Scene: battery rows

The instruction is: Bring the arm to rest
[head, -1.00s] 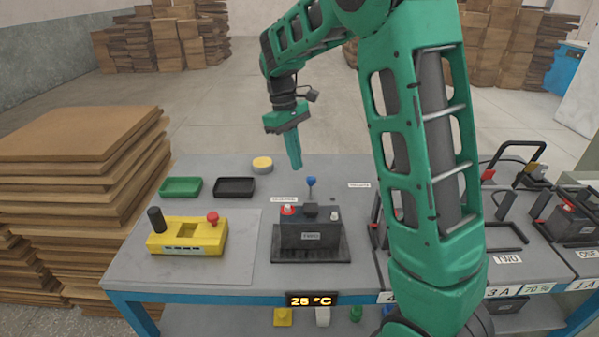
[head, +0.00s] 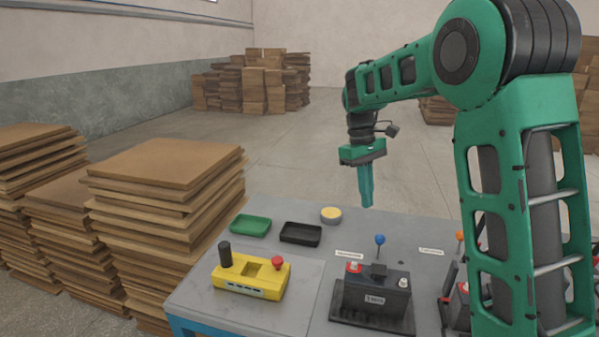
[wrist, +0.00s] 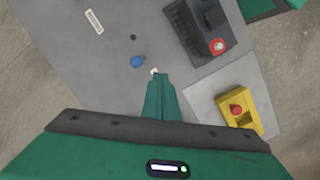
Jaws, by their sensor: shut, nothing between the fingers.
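My gripper (head: 366,205) hangs from my green arm, pointing down above the back part of the grey table (head: 225,298). Its fingers are together and hold nothing. In the wrist view the shut fingertips (wrist: 155,74) show above the table, beside a blue knob (wrist: 138,61). The blue knob (head: 380,239) stands behind a black battery (head: 372,298) with red and white terminals. The fingers look apart from the table and from everything on it.
A yellow box (head: 250,279) with a red button stands at the front left. A green tray (head: 250,225), a black tray (head: 300,233) and a round yellow-topped piece (head: 331,215) lie behind it. Stacked boards (head: 165,175) stand left of the table. An orange knob (head: 460,237) is beside my arm.

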